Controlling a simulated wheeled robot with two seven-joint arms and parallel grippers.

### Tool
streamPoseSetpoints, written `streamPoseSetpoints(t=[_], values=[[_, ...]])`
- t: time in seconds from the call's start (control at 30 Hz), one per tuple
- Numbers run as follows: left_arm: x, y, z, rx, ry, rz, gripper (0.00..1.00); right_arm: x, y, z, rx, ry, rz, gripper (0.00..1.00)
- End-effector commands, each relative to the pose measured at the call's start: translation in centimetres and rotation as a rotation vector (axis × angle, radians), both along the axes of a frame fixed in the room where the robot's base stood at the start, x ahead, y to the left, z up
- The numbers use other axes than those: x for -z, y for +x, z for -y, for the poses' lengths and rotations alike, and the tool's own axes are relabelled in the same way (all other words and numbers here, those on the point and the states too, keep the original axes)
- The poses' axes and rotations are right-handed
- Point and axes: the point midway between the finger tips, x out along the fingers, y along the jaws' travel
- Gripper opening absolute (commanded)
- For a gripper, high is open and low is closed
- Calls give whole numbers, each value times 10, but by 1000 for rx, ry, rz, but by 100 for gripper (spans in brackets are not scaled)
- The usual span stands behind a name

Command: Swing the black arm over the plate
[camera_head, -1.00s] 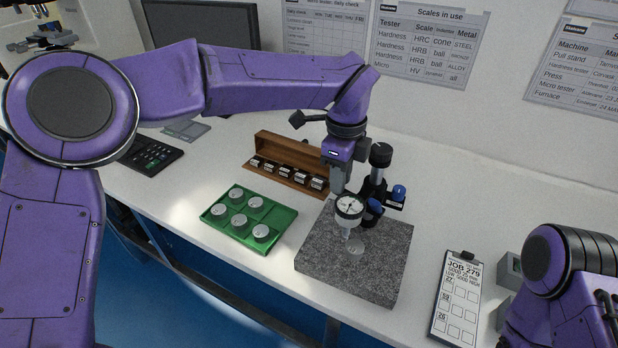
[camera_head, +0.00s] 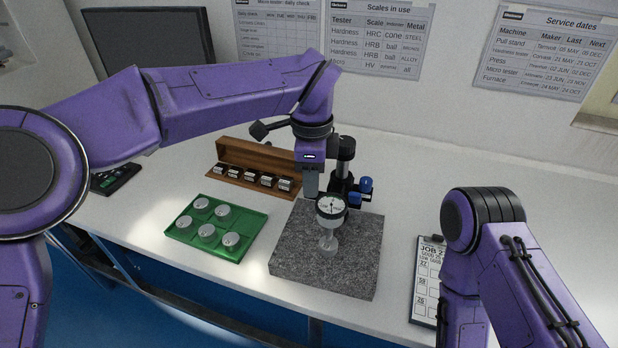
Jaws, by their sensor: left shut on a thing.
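A dial gauge (camera_head: 331,206) with a white face hangs from a stand with a black post (camera_head: 344,165) and blue knobs. It is above the grey granite plate (camera_head: 345,277), and its stem points down at a round metal disc (camera_head: 328,246) on the plate. The black arm that carries the gauge is mostly hidden behind the dial and my gripper. My left gripper (camera_head: 311,190) points straight down just behind and left of the dial, shut on the black arm. Its fingertips are partly hidden. My right arm is at the lower right, with its gripper out of view.
A green tray (camera_head: 212,253) with several metal discs lies left of the plate. Behind it is an open wooden case (camera_head: 262,153) holding several small blocks. A clipboard (camera_head: 424,300) lies right of the plate, partly behind my right arm. The back right table is clear.

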Motion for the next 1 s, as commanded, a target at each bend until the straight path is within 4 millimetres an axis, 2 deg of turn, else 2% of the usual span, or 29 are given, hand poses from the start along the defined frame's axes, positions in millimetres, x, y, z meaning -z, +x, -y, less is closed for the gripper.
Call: streamPoseSetpoints(t=[0.03,0.07,0.1,0.13,0.47,0.57,0.8,0.9,1.0], values=[[1,-1,0,1,1,-5,0,0,0,0,0,0,0,49],[1,-1,0,0,0,-5,33,0,0,0,0,0,0,49],[1,-1,0,0,0,-5,46,0,0,0,0,0,0,49],[1,-1,0,0,0,-4,48,0,0,0,0,0,0,49],[-5,0,0,0,-1,-1,48,0,0,0,0,0,0,49],[-22,0,0,-1,-1,1,48,0,0,0,0,0,0,49],[-80,0,1,-1,-1,-1,48,-6,0,0,0,0,0,49],[-96,0,0,-2,-1,-2,48,-9,0,0,0,0,0,49],[-104,-1,0,0,0,-3,48,-10,0,0,0,0,0,49]])
